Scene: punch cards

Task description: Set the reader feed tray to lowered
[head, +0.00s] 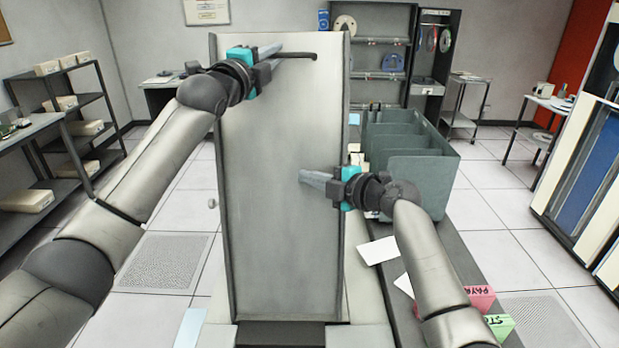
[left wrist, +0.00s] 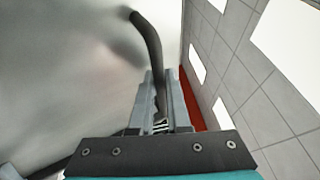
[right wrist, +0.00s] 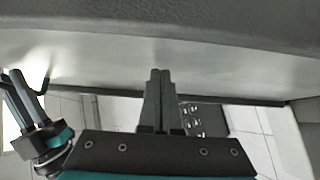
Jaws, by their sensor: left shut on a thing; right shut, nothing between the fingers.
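The reader feed tray (head: 283,230) stands upright in the head view as a tall grey panel with raised side edges. Its dark bar handle (head: 300,55) juts to the right near the top. My left gripper (head: 276,56) is shut on this handle, and the handle (left wrist: 150,40) shows rising between its fingers in the left wrist view. My right gripper (head: 306,178) is shut and empty in front of the panel's right half. Its closed fingertips show in the right wrist view (right wrist: 160,72). Whether they touch the panel is unclear.
A grey-green divided bin (head: 422,172) stands right of the panel on a dark counter. Shelves (head: 85,130) line the left wall. Tiled floor is open on both sides.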

